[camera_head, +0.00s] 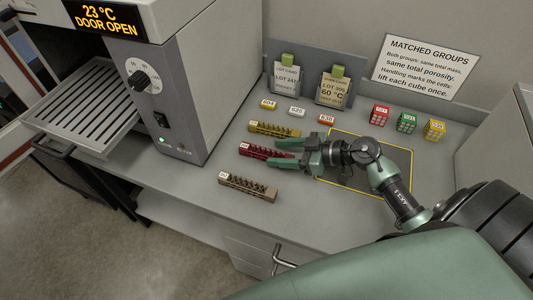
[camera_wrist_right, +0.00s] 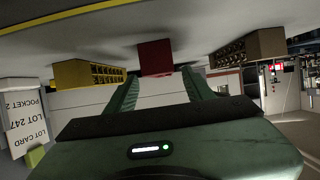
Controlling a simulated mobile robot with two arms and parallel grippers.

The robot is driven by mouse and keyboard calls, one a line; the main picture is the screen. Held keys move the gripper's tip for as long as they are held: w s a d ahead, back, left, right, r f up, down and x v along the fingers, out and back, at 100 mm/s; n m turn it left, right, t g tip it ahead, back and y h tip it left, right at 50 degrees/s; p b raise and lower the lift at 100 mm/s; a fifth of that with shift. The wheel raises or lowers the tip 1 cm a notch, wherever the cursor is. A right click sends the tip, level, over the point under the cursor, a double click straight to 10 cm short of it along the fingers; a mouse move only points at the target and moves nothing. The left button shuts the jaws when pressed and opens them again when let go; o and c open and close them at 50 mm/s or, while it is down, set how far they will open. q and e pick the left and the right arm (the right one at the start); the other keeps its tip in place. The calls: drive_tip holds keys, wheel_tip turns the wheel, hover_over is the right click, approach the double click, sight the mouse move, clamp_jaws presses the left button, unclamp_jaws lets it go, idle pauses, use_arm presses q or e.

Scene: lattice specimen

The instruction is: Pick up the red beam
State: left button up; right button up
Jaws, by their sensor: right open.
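The red beam (camera_head: 256,151) is a short dark-red lattice bar with a white end tag. It lies on the grey bench between a yellow beam (camera_head: 274,129) and a brown beam (camera_head: 247,187). My right gripper (camera_head: 280,150) is open at the red beam's right end, and its fingers hide part of that end. In the right wrist view, the red beam's end face (camera_wrist_right: 156,58) shows just beyond and between the two open fingertips (camera_wrist_right: 160,76). I see no contact between fingers and beam. My left gripper is not in view.
An oven (camera_head: 168,84) with an open door and a slatted shelf (camera_head: 82,105) stands at left. Small coloured tags and cubes (camera_head: 407,122) sit behind the gripper. Lot cards (camera_head: 287,80) stand at the back. A yellow outline (camera_head: 411,170) marks the bench under my arm.

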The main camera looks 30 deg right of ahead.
sight(268, 152)
drive_tip(key=x, duration=0.4)
drive_tip(key=shift+w+a, duration=0.1)
drive_tip(key=shift+a, duration=0.2)
clamp_jaws()
